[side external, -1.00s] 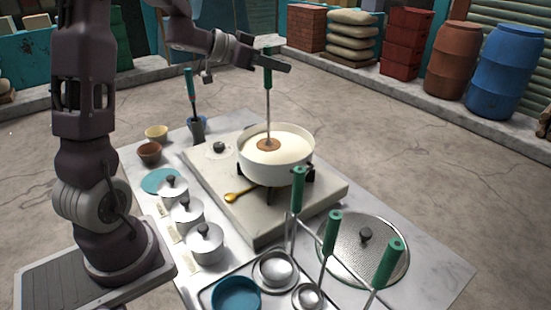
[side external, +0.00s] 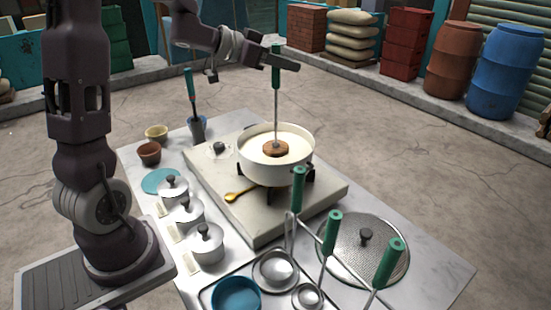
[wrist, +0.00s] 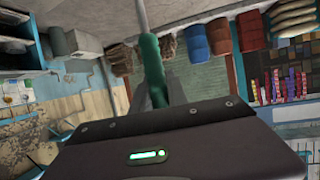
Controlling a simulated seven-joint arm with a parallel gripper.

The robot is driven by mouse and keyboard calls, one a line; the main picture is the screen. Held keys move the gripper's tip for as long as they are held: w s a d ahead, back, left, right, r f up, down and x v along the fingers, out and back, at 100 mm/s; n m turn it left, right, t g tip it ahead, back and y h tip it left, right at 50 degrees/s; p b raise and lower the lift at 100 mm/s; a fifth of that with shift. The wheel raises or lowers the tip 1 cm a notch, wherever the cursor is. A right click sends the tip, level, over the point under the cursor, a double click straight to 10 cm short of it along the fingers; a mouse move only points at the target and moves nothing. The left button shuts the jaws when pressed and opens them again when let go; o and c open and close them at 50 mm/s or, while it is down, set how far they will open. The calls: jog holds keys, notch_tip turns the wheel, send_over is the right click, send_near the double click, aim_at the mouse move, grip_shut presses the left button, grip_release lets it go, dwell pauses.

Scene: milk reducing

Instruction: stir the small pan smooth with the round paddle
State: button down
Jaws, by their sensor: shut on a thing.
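The small pan (side external: 262,169) is white and round and stands on the burner of a pale slab. It holds a cream-white liquid (side external: 294,147). The round paddle is a brown disc (side external: 275,149) on a thin metal rod with a green handle (side external: 276,76). My gripper (side external: 277,62) is above the pan and shut on the green handle, with the rod near upright. The disc shows at the liquid's surface, near the pan's middle, apart from the walls. The wrist view shows the green handle (wrist: 152,68) between the fingers; the pan is not in that view.
A gold spoon (side external: 239,194) lies on the slab in front of the pan. Several lidded pots (side external: 207,243) line the left side. Tall green-handled ladles (side external: 332,232) rise at the front right, near a round mesh lid (side external: 375,255). A blue cup (side external: 197,127) holds another green-handled tool.

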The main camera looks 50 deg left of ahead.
notch_tip(320, 180, up, 6)
jog(key=shift+r, duration=0.25)
dwell(0.5)
jog(key=shift+r, duration=0.75)
